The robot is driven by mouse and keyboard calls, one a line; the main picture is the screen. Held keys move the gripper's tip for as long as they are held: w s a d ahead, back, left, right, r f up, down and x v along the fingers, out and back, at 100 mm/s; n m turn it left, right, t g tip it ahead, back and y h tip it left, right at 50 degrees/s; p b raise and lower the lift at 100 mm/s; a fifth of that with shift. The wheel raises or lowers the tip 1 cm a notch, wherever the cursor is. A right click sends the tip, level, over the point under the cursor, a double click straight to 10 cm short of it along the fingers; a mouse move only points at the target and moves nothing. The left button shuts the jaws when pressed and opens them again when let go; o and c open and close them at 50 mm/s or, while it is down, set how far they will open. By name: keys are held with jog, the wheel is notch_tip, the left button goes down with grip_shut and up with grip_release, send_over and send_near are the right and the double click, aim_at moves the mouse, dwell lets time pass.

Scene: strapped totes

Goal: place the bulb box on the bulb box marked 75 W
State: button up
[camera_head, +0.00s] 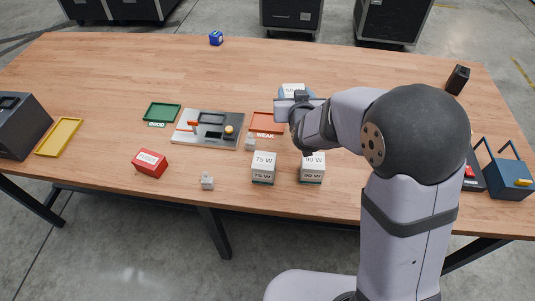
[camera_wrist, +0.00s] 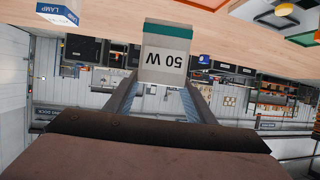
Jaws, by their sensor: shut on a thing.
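My gripper (camera_head: 291,101) is shut on a white bulb box marked 50 W (camera_head: 292,88), which has a teal band at its base. The wrist view, which is upside down, shows this held box (camera_wrist: 163,58) between my two fingers (camera_wrist: 157,88). I cannot tell how high it is above the table. The bulb box marked 75 W (camera_head: 263,169) stands upright near the front edge, with nothing on top. A similar box marked 90 W (camera_head: 312,167) stands to its right, partly below my arm.
Small grey pieces (camera_head: 207,181) stand near the front. A LAMP box (camera_wrist: 57,15) shows in the wrist view.

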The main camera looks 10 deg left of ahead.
jog(key=s+a+r+n+y+p, duration=0.1)
jog(key=s+a+r+n+y, duration=0.1)
jog(key=s+a+r, duration=0.5)
jog(key=s+a+r+n+y+p, duration=0.1)
jog(key=s+a+r+y, duration=0.15)
jog(key=s+a, duration=0.85)
jog(key=w+d+f+m+h, duration=0.25)
jog(key=d+m+h, duration=0.35)
jog(key=d, duration=0.6)
jog(key=shift+n+h, duration=0.25)
jog(key=shift+n, duration=0.35)
jog(key=shift+s+a+f+b, duration=0.1)
jog(key=shift+f+b, duration=0.1)
jog(key=shift+f, duration=1.65)
jog(key=shift+s+a+f+b, duration=0.1)
jog(key=shift+a+f+b, duration=0.05)
jog(key=shift+f, duration=1.65)
jog(key=shift+s+a+f+b, duration=0.1)
jog(key=shift+f+b, duration=0.1)
jog(key=shift+f, duration=1.65)
jog(key=o, duration=1.1)
jog(key=shift+f, duration=0.15)
